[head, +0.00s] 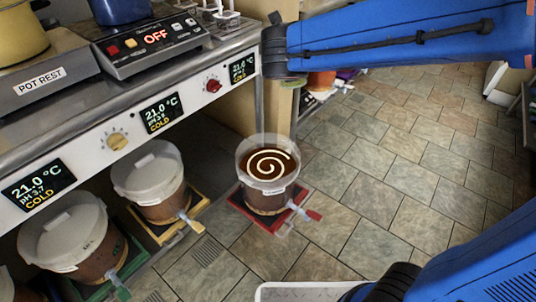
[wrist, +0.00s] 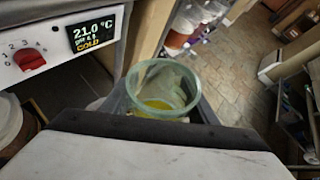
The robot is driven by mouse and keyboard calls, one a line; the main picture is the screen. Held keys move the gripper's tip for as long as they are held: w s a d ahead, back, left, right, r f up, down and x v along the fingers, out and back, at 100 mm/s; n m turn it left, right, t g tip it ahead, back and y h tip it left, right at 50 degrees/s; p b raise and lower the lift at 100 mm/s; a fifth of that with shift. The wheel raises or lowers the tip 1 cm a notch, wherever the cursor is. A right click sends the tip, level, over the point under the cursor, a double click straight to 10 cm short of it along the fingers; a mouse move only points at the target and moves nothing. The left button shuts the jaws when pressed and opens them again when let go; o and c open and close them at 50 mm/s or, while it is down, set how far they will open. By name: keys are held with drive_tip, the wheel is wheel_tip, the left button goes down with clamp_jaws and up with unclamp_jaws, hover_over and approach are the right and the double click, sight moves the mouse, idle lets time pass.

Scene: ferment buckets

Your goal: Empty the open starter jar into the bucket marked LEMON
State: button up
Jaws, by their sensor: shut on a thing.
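My gripper (wrist: 162,106) is shut on a clear, greenish glass jar (wrist: 165,76) in the wrist view, one finger at each side. The jar's mouth is open and some yellow stuff shows inside; I cannot tell how far it tilts. An open bucket (head: 266,187) of dark brown liquid with a pale spiral on top stands on a red tray (head: 310,214) on the floor. Its small label is too small to read, so I cannot tell which bucket is LEMON.
Two lidded buckets, one on a yellow tray (head: 197,207) and one on a green tray (head: 137,256), stand under the steel counter (head: 225,45). The counter front has knobs and displays reading 21.0 °C and COLD. Tiled floor (head: 390,160) to the right is largely clear.

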drive_tip(key=shift+r, duration=0.65)
drive_tip(key=shift+m+t+y, duration=0.6)
drive_tip(key=shift+m+t, duration=0.2)
drive_tip(key=shift+t, duration=0.1)
drive_tip(key=shift+s+d+r, duration=0.2)
drive_tip(key=shift+s+r, duration=0.05)
drive_tip(key=shift+s, duration=0.55)
drive_tip(key=shift+s+d+r, duration=0.2)
drive_tip(key=shift+s+d, duration=0.05)
drive_tip(key=shift+s, duration=0.55)
drive_tip(key=shift+s+d+r, duration=0.2)
drive_tip(key=shift+s+r, duration=0.05)
drive_tip(key=shift+s, duration=0.55)
